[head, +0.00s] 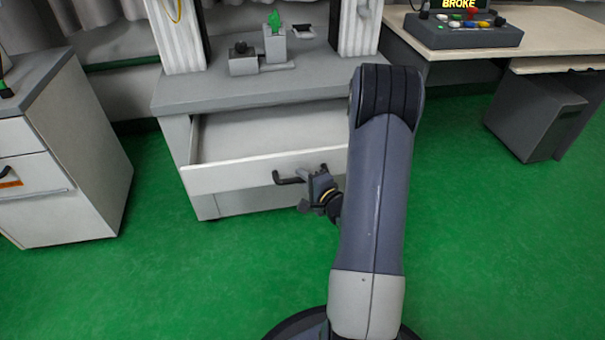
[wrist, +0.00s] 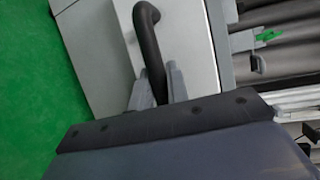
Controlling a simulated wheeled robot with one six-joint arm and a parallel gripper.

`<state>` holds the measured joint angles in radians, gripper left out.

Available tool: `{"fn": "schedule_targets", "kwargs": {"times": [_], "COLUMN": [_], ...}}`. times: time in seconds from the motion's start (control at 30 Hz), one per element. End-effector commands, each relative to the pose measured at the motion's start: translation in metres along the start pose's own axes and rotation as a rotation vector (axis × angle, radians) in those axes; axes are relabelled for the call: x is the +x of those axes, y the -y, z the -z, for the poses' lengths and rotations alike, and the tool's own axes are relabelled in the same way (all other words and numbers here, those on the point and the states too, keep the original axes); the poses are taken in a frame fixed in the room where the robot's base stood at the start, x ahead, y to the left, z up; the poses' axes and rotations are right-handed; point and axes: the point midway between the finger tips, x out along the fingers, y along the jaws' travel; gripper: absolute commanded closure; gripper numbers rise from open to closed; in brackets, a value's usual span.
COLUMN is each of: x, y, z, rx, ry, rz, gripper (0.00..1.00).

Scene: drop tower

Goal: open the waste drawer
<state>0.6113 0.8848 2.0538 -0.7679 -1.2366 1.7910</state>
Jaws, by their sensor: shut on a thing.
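The waste drawer (head: 262,173) is the upper drawer of the grey cabinet in the middle of the head view. It stands pulled out, and its inside shows bare and pale. Its dark bar handle (head: 290,180) is on the front panel. My gripper (head: 318,180) is at the right part of this handle, shut on it. In the wrist view the handle (wrist: 150,40) runs down between the two grey fingers of my gripper (wrist: 159,88). My arm hides the right end of the drawer front.
A grey block with a green piece (head: 275,38) stands on the cabinet top. Another drawer cabinet (head: 65,150) stands at the left. A desk (head: 480,45) with a button console (head: 465,32) is at the right. The green floor (head: 180,290) in front is clear.

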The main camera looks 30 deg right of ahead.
Motion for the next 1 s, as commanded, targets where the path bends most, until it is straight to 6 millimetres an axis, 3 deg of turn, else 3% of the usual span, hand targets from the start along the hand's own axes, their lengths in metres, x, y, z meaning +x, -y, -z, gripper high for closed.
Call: {"fn": "schedule_targets", "kwargs": {"times": [0.37,0.4,0.63,1.0], "x": [-0.0012,-0.0011,-0.0010,-0.0098], "y": [-0.0007,-0.0006,-0.0004,0.0004], "z": [-0.0004,-0.0004,-0.0003,0.0005], "rx": [0.000,0.000,0.000,0.000], "ry": [0.000,0.000,0.000,-0.002], "rz": [-0.001,-0.001,-0.001,-0.002], "gripper": [1.00,0.81,0.63,0.62]}}
